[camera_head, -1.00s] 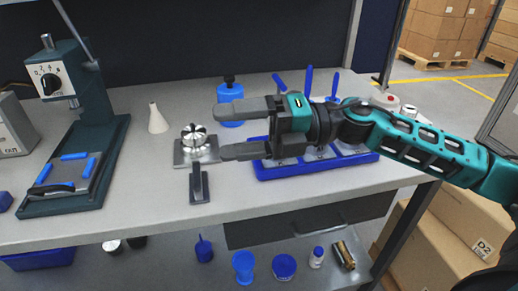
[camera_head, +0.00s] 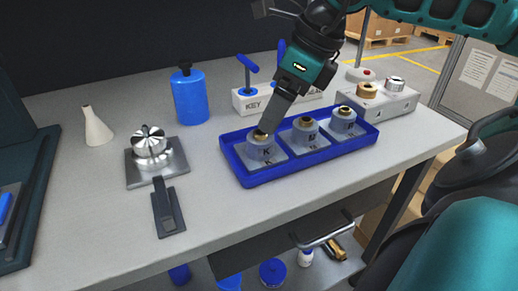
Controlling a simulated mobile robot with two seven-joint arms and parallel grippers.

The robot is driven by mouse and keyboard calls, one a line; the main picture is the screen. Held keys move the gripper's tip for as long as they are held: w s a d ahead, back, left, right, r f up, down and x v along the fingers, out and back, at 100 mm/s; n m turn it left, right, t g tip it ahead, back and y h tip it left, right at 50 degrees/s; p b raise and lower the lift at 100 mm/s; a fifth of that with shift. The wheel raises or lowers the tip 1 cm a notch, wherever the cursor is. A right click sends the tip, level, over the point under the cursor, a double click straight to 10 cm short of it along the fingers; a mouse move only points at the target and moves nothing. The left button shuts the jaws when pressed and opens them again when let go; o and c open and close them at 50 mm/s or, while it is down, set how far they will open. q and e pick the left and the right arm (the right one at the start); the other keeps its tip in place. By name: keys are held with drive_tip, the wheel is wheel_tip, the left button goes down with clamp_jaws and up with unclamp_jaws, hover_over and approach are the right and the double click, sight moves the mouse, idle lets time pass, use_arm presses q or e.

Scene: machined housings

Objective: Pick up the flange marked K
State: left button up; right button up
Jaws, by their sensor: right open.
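The flange marked K (camera_head: 262,151) is a grey block-like part with a brass-coloured bore on top. It sits at the left end of a blue tray (camera_head: 262,179). Two similar flanges, a middle one (camera_head: 305,134) and a right one (camera_head: 343,123), sit beside it; I cannot read their letters surely. My right gripper (camera_head: 265,131) reaches down from the upper right. Its visible dark finger ends at the top of the K flange; whether it touches, I cannot tell. The gripper is open; its other finger is hidden. My left gripper is not in view.
Behind the tray stand a white KEY block (camera_head: 252,100) with blue-handled tools and a blue bottle (camera_head: 190,95). A metal fixture (camera_head: 152,150), a dark clamp (camera_head: 168,209) and a white cone (camera_head: 96,127) are left. A grey block with knobs (camera_head: 388,103) stands right. The front-middle bench is clear.

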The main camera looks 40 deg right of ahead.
sight(260, 132)
drive_tip(key=shift+a+x, duration=0.2)
drive_tip(key=shift+x, duration=1.6)
drive_tip(key=shift+a+x, duration=0.25)
drive_tip(key=shift+x, duration=1.55)
drive_tip(key=shift+r, duration=0.1)
drive_tip(key=c, duration=1.3)
drive_tip(key=shift+c, duration=0.8)
drive_tip(key=shift+r, duration=0.15)
